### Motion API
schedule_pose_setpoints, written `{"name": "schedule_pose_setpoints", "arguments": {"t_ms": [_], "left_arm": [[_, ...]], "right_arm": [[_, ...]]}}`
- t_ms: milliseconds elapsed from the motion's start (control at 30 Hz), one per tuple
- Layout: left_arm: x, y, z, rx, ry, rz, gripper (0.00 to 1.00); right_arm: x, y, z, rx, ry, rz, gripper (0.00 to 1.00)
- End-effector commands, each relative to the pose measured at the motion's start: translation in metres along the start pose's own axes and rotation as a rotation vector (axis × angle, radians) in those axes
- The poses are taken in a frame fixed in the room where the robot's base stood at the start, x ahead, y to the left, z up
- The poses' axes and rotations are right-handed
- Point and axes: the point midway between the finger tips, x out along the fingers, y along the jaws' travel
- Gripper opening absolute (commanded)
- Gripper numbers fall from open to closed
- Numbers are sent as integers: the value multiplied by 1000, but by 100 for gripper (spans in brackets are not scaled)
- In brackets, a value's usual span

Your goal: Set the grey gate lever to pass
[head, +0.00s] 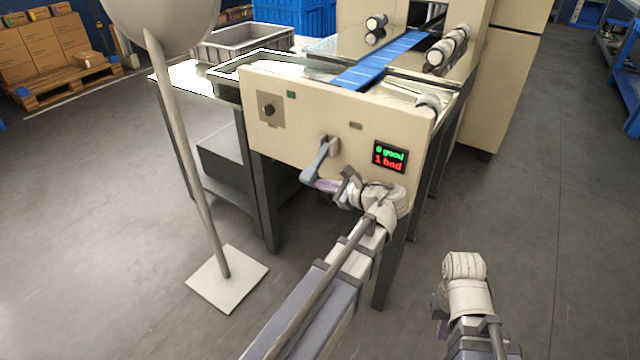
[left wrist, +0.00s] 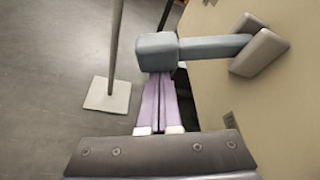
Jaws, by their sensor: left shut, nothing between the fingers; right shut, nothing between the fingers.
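The grey gate lever (head: 318,160) is mounted on the cream front panel (head: 290,130) of the wrapper, its arm slanting down and left from its pivot. The left wrist view shows its block-shaped handle (left wrist: 157,50) and arm (left wrist: 215,47). My left gripper (head: 320,185) is shut and empty right at the handle end. In the left wrist view, the handle covers the tips of its purple fingers (left wrist: 160,85); I cannot tell whether they touch it. My right gripper (head: 441,325) is shut, low at the right, away from the machine.
A display (head: 390,156) right of the lever reads "0 good" and "1 bad". A dark knob (head: 268,109) sits on the panel's left. A blue belt (head: 380,62) runs on top. A pole on a square base (head: 228,279) stands at left. The floor at right is clear.

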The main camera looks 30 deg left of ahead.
Motion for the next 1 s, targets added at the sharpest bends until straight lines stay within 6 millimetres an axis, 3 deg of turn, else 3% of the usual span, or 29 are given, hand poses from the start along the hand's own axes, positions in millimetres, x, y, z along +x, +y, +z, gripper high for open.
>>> {"name": "schedule_pose_setpoints", "arguments": {"t_ms": [267, 900, 1000], "left_arm": [[-4, 0, 12, 87, -1, 32, 0], [-22, -9, 64, 608, 0, 214, 0], [-24, -10, 70, 623, 0, 219, 0]], "right_arm": [[-14, 2, 1, 2, -1, 1, 0], [-70, 9, 5, 14, -5, 8, 0], [-76, 9, 5, 15, -5, 8, 0]]}}
